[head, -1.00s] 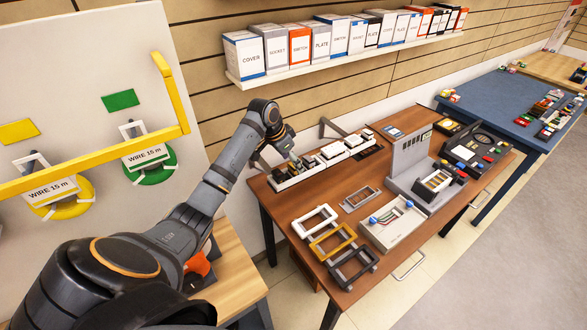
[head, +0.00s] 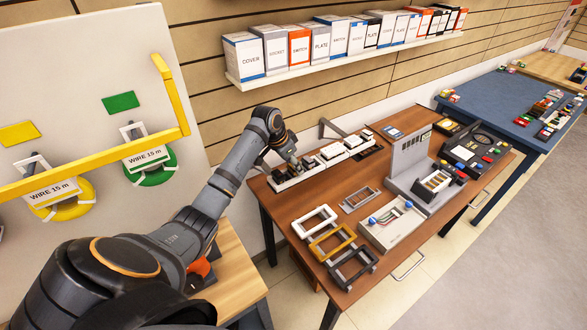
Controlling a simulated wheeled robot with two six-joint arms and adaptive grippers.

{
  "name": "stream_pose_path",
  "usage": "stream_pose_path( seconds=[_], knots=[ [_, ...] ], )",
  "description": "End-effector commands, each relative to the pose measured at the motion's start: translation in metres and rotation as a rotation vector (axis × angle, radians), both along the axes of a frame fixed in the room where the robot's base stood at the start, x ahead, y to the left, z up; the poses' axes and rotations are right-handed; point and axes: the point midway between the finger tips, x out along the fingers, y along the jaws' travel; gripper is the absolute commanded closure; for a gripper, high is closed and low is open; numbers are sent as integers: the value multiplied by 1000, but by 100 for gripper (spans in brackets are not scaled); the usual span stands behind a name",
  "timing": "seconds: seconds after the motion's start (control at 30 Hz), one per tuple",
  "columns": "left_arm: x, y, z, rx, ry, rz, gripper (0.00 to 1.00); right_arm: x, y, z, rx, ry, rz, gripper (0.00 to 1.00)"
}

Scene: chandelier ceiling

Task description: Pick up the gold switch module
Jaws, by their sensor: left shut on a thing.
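My left gripper (head: 296,162) is low over the left end of the white module tray (head: 287,184) on the brown workbench. It is shut on a small module there, which is mostly hidden by the fingers and too small for its colour to be told. I cannot make out a gold switch module clearly in the head view. Several dark and white modules (head: 332,150) stand in the tray to the right of the gripper. My right gripper is out of view.
White, gold and black frames (head: 333,241) lie at the workbench's (head: 290,207) front left. A grey frame (head: 361,199), a white board (head: 392,224) and a grey stand (head: 410,160) are further right. A shelf of boxes (head: 345,50) hangs above. A blue table (head: 490,104) is behind right.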

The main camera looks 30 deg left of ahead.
Motion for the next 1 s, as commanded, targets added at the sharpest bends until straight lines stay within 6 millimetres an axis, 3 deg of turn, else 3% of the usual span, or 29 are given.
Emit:
stream_pose_path(
  seconds=[0.17, 0.3, 0.57, 0.73, 0.8, 1.0],
  knots=[
    [1, 1, 7, 2, -2, 0, 85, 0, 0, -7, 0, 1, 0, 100],
    [1, 1, 28, 1, -6, 0, 85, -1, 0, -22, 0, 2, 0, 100],
    [5, -50, 87, -3, -7, -4, 85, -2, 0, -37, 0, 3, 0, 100],
    [8, -98, 109, -6, -4, -6, 85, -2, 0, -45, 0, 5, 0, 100],
    [8, -112, 126, -4, 2, -4, 85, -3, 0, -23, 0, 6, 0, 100],
    [11, -136, 132, -2, 1, -1, 85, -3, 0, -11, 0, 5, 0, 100]
  ],
)
